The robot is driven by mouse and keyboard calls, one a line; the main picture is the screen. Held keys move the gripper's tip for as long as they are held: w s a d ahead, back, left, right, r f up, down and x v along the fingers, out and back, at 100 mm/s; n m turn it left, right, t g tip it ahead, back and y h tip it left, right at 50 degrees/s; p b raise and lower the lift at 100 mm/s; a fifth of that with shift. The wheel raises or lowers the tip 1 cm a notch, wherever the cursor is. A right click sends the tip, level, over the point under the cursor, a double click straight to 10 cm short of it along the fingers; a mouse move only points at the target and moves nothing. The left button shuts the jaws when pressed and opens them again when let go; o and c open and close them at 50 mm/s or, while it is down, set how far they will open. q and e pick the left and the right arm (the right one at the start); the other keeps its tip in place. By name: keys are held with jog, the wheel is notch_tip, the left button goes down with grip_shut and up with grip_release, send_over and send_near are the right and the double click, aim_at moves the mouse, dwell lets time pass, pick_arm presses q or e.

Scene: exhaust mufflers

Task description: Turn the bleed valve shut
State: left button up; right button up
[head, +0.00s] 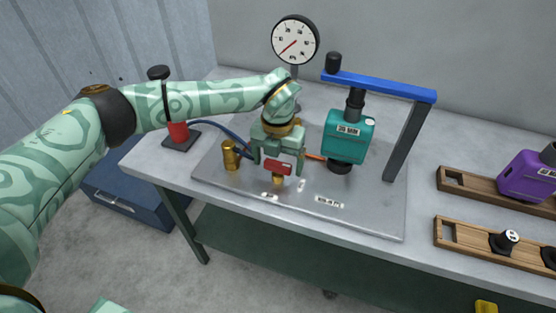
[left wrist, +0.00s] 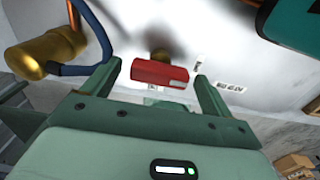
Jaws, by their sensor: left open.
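The bleed valve's red handle (head: 277,167) shows low on the front of the metal plate, with a brass part (head: 278,181) below it. In the left wrist view the red handle (left wrist: 160,73) lies crosswise between my fingers. My left gripper (head: 279,164) is open above the plate, with one finger on each side of the handle. In the left wrist view the fingers (left wrist: 155,84) stand apart, with gaps visible at both ends of the handle. Most of the valve body is hidden behind the gripper and handle. My right gripper is not in view.
A teal muffler (head: 347,137) hangs under a blue bar (head: 382,86) close to the right of my gripper. A gauge (head: 295,40) stands behind. A brass cylinder (head: 230,154) and blue hose (head: 213,129) are left. A purple muffler (head: 527,176) sits far right.

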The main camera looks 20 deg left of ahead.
pick_arm(q)
jog(key=c, duration=1)
jog(key=m+p, duration=0.2)
jog(key=m, duration=0.1)
jog(key=shift+r, duration=0.2)
jog(key=m+p, duration=0.1)
jog(key=m, duration=0.2)
jog(key=shift+m, duration=0.3)
jog(key=m+p, duration=0.2)
jog(key=m, duration=0.3)
jog(key=shift+f, duration=0.1)
jog(key=m, duration=0.6)
jog(key=shift+m, duration=0.3)
